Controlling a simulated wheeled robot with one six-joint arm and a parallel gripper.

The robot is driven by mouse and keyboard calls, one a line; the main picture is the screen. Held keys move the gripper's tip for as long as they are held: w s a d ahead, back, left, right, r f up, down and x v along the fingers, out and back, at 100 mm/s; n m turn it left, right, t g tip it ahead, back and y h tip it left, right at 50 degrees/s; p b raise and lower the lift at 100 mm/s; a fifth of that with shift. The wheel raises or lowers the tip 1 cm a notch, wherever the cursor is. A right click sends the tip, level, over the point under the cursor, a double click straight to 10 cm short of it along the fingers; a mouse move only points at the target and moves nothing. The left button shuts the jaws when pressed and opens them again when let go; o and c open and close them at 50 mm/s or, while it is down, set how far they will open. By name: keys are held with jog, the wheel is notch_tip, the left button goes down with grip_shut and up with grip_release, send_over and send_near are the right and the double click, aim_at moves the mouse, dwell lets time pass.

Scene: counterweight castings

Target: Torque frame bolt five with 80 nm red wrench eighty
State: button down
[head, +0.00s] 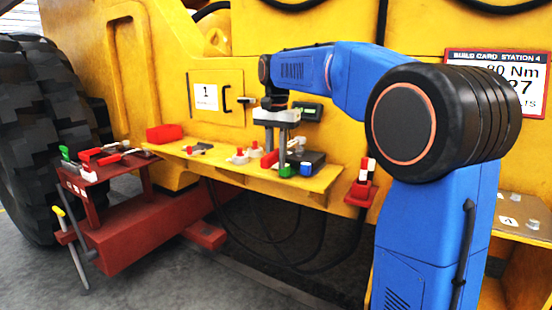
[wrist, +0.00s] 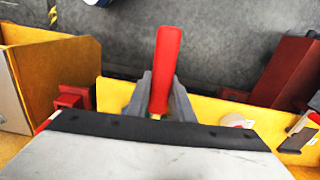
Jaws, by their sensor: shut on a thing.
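My gripper (head: 283,147) hangs over the yellow shelf in the head view. In the wrist view its grey fingers (wrist: 160,98) are closed on a red handle (wrist: 167,60), which points up the picture; I take it for the red wrench. Its other end is hidden behind my gripper body, and no size marking is readable. Other wrenches with red and green handles (head: 105,155) lie on the red stand at the left. A plate with bolts and a "4" label (head: 508,221) is at the right edge; bolt five cannot be made out.
The yellow shelf (head: 225,168) carries a red box (head: 164,133), small red-and-white parts (head: 239,156) and a blue-black block (head: 312,161). A red holder (head: 361,191) stands right of it. A build card (head: 508,80) hangs behind my arm. A large tyre (head: 38,135) stands left.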

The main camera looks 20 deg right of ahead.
aim_at(277, 151)
jog(key=shift+s+d, duration=0.1)
jog(key=shift+r, duration=1.7)
dwell(2.0)
